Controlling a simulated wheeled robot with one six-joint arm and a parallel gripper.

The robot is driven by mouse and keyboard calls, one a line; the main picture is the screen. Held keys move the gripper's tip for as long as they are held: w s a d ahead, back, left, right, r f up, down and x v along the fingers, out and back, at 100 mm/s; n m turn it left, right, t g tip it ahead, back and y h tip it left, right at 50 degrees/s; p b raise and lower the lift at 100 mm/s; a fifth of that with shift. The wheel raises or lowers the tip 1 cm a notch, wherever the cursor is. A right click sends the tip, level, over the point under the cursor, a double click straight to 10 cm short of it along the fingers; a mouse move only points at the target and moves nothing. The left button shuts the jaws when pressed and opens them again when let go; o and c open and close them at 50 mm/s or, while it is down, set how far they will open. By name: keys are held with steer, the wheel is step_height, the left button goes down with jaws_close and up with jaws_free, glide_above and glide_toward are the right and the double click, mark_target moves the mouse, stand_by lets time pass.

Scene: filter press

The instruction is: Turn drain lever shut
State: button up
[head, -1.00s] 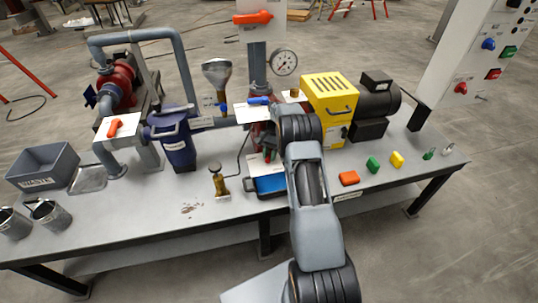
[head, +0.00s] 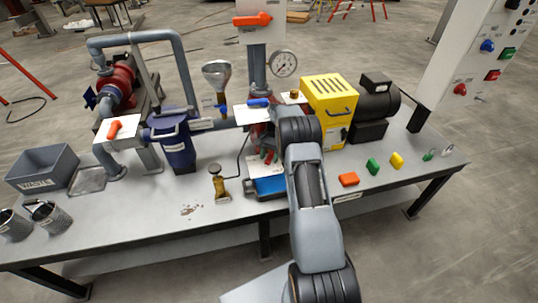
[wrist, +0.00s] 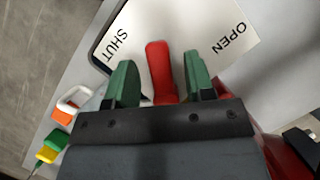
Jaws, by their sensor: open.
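In the wrist view a red lever (wrist: 160,68) stands out over a white plate (wrist: 185,22) marked SHUT at left and OPEN at right. The lever points between the two words. My gripper (wrist: 157,72) is open, with one green finger on each side of the lever. A gap shows between the lever and each finger. In the head view my gripper (head: 268,156) is low in front of the press, mostly behind my arm. The lever cannot be made out clearly there.
A blue tray (head: 270,185) lies below my gripper. Orange, green and yellow blocks (head: 373,166) lie at right. The front left bench top (head: 150,215) is mostly clear.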

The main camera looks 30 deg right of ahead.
steer(key=w+d+r+m+t+y+p, duration=0.15)
steer(key=d+r+m+t, duration=0.25)
steer(key=r+m, duration=0.8)
steer(key=s+a+r+n+h+p, duration=0.1)
steer(key=s+a+r+n+h, duration=0.2)
steer(key=s+a+r+n, duration=1)
steer(key=shift+s+a+r+n+t, duration=0.4)
steer(key=shift+s+a, duration=0.1)
steer(key=shift+s, duration=0.65)
steer(key=shift+h, duration=0.25)
